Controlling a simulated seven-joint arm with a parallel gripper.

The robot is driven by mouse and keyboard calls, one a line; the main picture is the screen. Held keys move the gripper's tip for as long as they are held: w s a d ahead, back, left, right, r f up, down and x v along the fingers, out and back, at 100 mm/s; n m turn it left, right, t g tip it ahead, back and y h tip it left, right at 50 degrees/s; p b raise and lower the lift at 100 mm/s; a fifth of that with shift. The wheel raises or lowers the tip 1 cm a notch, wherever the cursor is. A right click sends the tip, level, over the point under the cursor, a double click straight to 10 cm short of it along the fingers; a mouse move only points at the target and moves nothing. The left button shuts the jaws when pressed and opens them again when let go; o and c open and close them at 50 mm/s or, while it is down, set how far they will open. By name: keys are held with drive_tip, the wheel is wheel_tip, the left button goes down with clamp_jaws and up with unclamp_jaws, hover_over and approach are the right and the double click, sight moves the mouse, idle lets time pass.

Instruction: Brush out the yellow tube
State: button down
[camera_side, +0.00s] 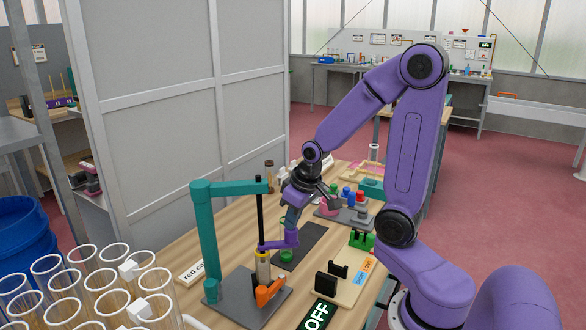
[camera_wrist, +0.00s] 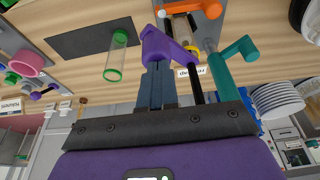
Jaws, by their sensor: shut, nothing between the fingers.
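A glass tube with a yellow band (camera_side: 262,270) stands upright on a dark base plate, beside an orange clamp (camera_side: 268,292). In the wrist view the tube (camera_wrist: 181,28) is partly hidden by a purple handle (camera_wrist: 165,46). The handle (camera_side: 284,241) sits on a black rod (camera_side: 260,215) above the tube, under the arm of a teal stand (camera_side: 205,240). My gripper (camera_wrist: 156,72) is shut and empty, with its fingertips at the handle's end. They look close to or against it; I cannot tell which. My gripper (camera_side: 292,218) comes down from the upper right in the side view.
A green-ended tube (camera_wrist: 118,55) is on a dark mat (camera_side: 312,236) close by. A nameplate (camera_side: 191,272) lies left of the stand. Clear tubes (camera_side: 90,285) fill the lower left foreground. An OFF sign (camera_side: 317,315) and black holders (camera_side: 326,285) are at the front.

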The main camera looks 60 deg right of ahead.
drive_tip(key=shift+s+a+f, duration=0.15)
drive_tip(key=shift+s+f, duration=0.05)
drive_tip(key=shift+f, duration=0.05)
